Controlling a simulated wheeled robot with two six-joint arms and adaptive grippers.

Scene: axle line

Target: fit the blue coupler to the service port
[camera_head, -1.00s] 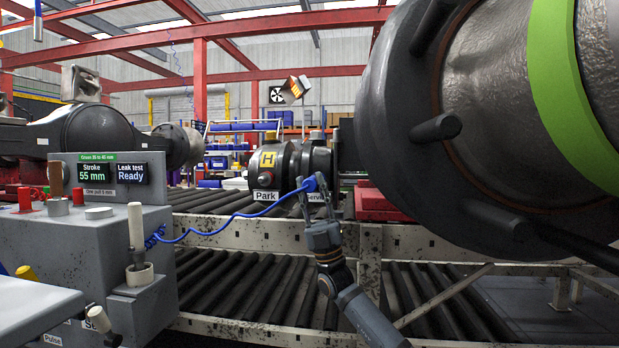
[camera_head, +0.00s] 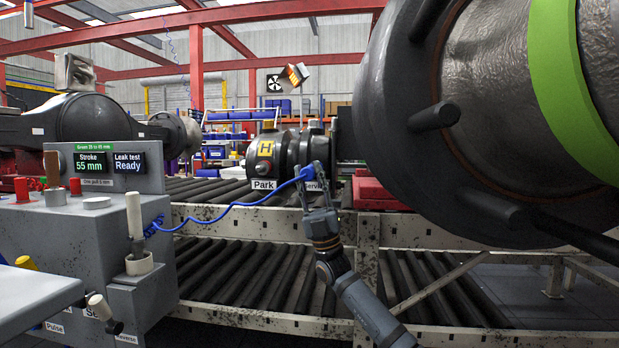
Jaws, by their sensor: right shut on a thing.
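The blue coupler (camera_head: 307,173) is at the end of a coiled blue hose (camera_head: 232,206) that runs from the grey test console (camera_head: 85,240). My right gripper (camera_head: 315,184) is shut on the coupler and holds it up in front of the brake chamber (camera_head: 288,149). The service port is beside or behind the "Service" label (camera_head: 316,186); my fingers and the coupler partly cover the label, and I cannot see the port itself. I cannot tell whether the coupler touches the port. The "Park" label (camera_head: 264,185) is to the left, below a yellow H mark. My left gripper is not in view.
The roller conveyor (camera_head: 245,270) with its pale frame lies below and behind my right arm. A large dark axle hub (camera_head: 400,110) fills the right side. The console display (camera_head: 92,163) reads Stroke 55 mm and Leak test Ready. A red block (camera_head: 375,192) sits right of my gripper.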

